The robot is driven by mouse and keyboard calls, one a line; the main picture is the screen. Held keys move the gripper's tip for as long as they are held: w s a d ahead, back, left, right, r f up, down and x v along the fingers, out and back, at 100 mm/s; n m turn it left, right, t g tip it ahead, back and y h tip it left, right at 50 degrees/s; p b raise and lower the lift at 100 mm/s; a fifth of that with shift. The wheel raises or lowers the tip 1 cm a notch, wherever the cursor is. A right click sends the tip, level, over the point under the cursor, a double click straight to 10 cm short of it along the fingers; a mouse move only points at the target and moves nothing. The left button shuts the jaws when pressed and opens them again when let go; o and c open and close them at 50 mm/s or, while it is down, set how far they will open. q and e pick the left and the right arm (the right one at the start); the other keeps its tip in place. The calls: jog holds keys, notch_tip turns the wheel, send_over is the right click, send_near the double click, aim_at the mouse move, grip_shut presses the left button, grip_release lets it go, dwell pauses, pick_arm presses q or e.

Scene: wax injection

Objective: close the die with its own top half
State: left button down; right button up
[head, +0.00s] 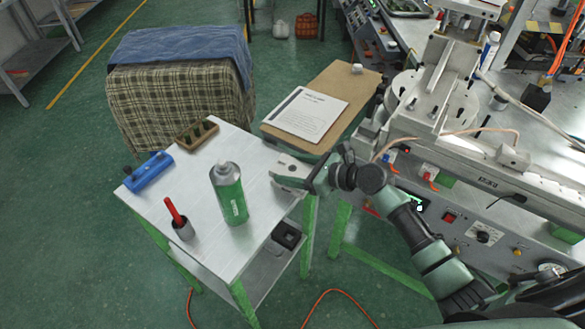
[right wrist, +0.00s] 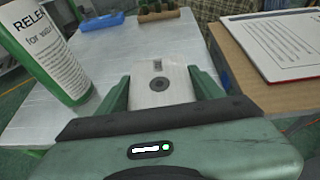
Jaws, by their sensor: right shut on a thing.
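My right gripper (head: 283,177) is at the right edge of the small metal table (head: 205,252). Its green fingers are shut on a flat grey metal block (head: 292,167). In the right wrist view this metal block (right wrist: 161,84) sits between both fingers and shows a dark round hole and a small dark mark. I cannot tell whether it touches the table top or which die half it is. No matching half can be made out for certain. My left gripper is not in view.
A green and white spray can (head: 230,195) stands left of the gripper. A cup with a red-handled tool (head: 182,228), a blue block (head: 149,171) and a brown tray (head: 197,133) are farther left. A paper sheet (head: 305,115) lies behind; a machine (head: 480,190) stands right.

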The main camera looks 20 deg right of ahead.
jog(key=shift+r, duration=0.1)
jog(key=shift+p, duration=0.45)
jog(key=shift+f+b, duration=0.55)
jog(key=shift+f, duration=0.45)
jog(key=o, duration=1.8)
jog(key=shift+o, duration=0.2)
jog(key=shift+f, duration=0.1)
jog(key=shift+s+d, duration=0.1)
jog(key=v, duration=0.7)
jog(key=shift+s+d+r+b, duration=0.2)
jog(key=shift+r+b, duration=0.1)
jog(key=shift+b, duration=0.15)
